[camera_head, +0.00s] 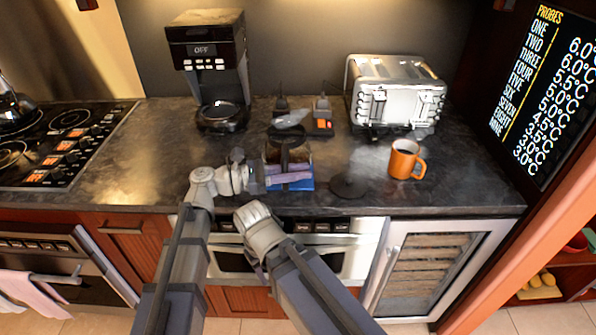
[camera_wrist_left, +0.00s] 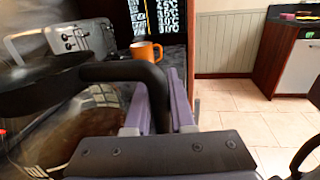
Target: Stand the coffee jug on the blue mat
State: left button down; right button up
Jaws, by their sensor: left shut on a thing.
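The coffee jug (camera_head: 289,144), dark glass with a black top and handle, is upright at the counter's front in the head view. The blue mat (camera_head: 305,185) shows below and in front of it, mostly covered. I cannot tell whether the jug's base touches the mat. My left gripper (camera_head: 287,178), with purple fingers, reaches in from the left in front of the jug. In the left wrist view its fingers (camera_wrist_left: 163,103) are shut on the black jug handle (camera_wrist_left: 130,73). My right arm shows low in the middle, but its gripper does not show.
The coffee maker (camera_head: 205,50) stands behind left, the toaster (camera_head: 397,95) behind right. An orange mug (camera_head: 405,160) and a dark round disc (camera_head: 348,186) are to the right. Small dark items (camera_head: 322,117) stand behind the jug. The counter left of the jug is clear.

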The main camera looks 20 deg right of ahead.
pick_arm(q)
jog(key=shift+f+b, duration=0.35)
jog(key=shift+b, duration=0.05)
dwell(0.5)
dwell(0.4)
jog(key=c, duration=0.7)
grip_release()
jog(key=shift+a, duration=0.1)
jog(key=a, duration=0.7)
jog(key=shift+w+a, duration=0.3)
jog(key=shift+w, duration=0.05)
